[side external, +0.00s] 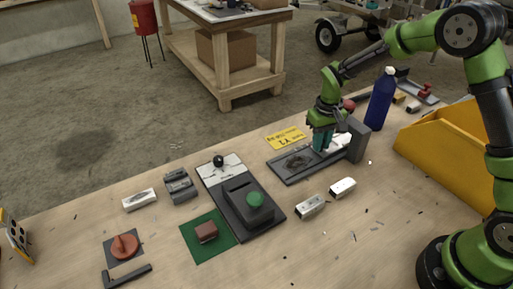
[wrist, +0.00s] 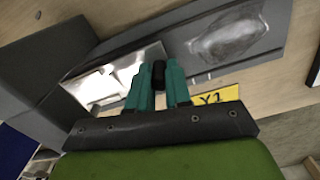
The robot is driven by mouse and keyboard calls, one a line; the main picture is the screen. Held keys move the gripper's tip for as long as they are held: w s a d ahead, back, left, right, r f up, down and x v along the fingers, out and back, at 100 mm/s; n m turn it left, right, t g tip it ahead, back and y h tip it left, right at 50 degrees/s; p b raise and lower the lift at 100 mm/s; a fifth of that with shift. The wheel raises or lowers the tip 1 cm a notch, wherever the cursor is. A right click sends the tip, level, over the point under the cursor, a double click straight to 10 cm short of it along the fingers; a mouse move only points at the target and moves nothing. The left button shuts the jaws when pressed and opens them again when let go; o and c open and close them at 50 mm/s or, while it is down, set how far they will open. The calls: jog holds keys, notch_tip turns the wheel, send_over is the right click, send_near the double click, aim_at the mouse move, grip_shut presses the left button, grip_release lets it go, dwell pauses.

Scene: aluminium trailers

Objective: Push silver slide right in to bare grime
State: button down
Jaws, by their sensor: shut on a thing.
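The silver slide (side external: 337,143) lies on a dark grey track (side external: 285,179), at its right end against an upright grey block (side external: 357,142). The wrist view shows it as a shiny plate (wrist: 105,82) beside the grey block (wrist: 48,62). A dark grime patch (side external: 297,162) lies uncovered on the track to the left of the slide; it also shows in the wrist view (wrist: 228,38). My gripper (side external: 322,148) is over the slide's left part. In the wrist view its teal fingers (wrist: 160,72) are shut on a black knob (wrist: 158,71) at the slide's edge.
A yellow label (side external: 286,138) lies behind the track. A blue bottle (side external: 380,100) and a yellow bin (side external: 450,150) stand to the right. Two small white-topped blocks (side external: 311,206) (side external: 343,187) lie in front.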

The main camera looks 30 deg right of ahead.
jog(key=c, duration=1.1)
grip_release()
jog(key=shift+o, duration=0.2)
jog(key=shift+r, duration=0.1)
notch_tip(320, 180, up, 17)
jog(key=shift+w, duration=0.1)
jog(key=s+a+r+t, duration=0.1)
jog(key=s+t, duration=0.1)
jog(key=s, duration=0.5)
jog(key=s+a+r+m+t+y, duration=0.1)
jog(key=s+r+t, duration=0.1)
jog(key=s, duration=0.5)
jog(key=s+a+r+t+y, duration=0.1)
jog(key=s+t, duration=0.2)
jog(key=s, duration=0.4)
jog(key=shift+s+a+r+m, duration=0.25)
jog(key=shift+a+r+m, duration=0.05)
jog(key=shift+r+m, duration=0.1)
